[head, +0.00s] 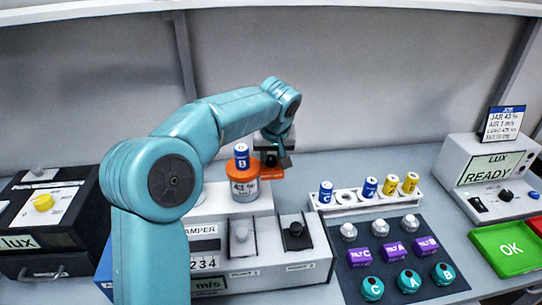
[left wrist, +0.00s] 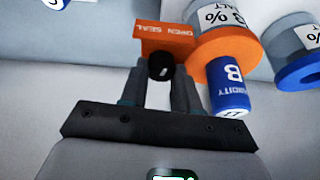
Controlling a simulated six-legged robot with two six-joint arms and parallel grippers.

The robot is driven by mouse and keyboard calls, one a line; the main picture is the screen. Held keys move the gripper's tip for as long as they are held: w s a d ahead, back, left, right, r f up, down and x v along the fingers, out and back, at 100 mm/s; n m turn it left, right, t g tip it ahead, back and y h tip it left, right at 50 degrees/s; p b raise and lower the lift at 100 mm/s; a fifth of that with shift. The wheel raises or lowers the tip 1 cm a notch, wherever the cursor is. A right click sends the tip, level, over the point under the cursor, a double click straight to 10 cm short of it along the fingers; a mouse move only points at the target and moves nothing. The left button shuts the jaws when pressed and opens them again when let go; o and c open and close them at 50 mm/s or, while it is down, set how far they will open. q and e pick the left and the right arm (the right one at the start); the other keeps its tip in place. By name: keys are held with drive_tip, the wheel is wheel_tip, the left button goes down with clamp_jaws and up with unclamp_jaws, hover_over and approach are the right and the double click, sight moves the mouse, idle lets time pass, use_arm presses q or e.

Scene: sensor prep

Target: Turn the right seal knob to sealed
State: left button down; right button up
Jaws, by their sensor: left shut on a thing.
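The seal knob (left wrist: 160,68) is a small black round knob with a short white mark, on an orange block (left wrist: 165,38) lettered OPEN and SEAL. The block joins the orange lid (left wrist: 222,62) of a white jar. My left gripper (left wrist: 158,84) has its fingers on both sides of the knob, shut on it. In the head view, my left gripper (head: 272,158) is behind and right of the orange-lidded jar (head: 243,192), and the knob is hidden there. I cannot read the knob's setting for sure. My right gripper is in neither view.
A blue cylinder marked B (head: 241,155) stands on the orange lid, close to my gripper. A second jar with a blue lid (left wrist: 300,72) shows in the wrist view. A white rack (head: 345,199) with blue and yellow cylinders stands to the right, behind a dark pad (head: 390,290) with several pieces.

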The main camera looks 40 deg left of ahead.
use_arm(q)
drive_tip(key=n+g, duration=0.1)
drive_tip(key=n, duration=0.2)
drive_tip(key=shift+w+r+y, duration=0.1)
drive_tip(key=shift+y, duration=0.2)
drive_tip(key=n+g+p, duration=0.1)
drive_tip(key=n, duration=0.1)
drive_tip(key=shift+w+n, duration=0.1)
drive_tip(key=shift+n, duration=0.2)
drive_tip(key=n+p, duration=0.1)
drive_tip(key=n, duration=0.1)
drive_tip(key=n+g+p, duration=0.1)
drive_tip(key=n, duration=0.1)
drive_tip(key=shift+r+g, duration=0.1)
drive_tip(key=shift+g, duration=0.2)
drive_tip(key=shift+w+n+g+p, duration=0.1)
drive_tip(key=shift+n+g+p, duration=0.4)
drive_tip(key=shift+n+p, duration=0.5)
drive_tip(key=shift+n, duration=0.3)
drive_tip(key=c, duration=0.8)
unclamp_jaws()
drive_tip(key=shift+f, duration=0.2)
drive_tip(key=shift+c, duration=0.2)
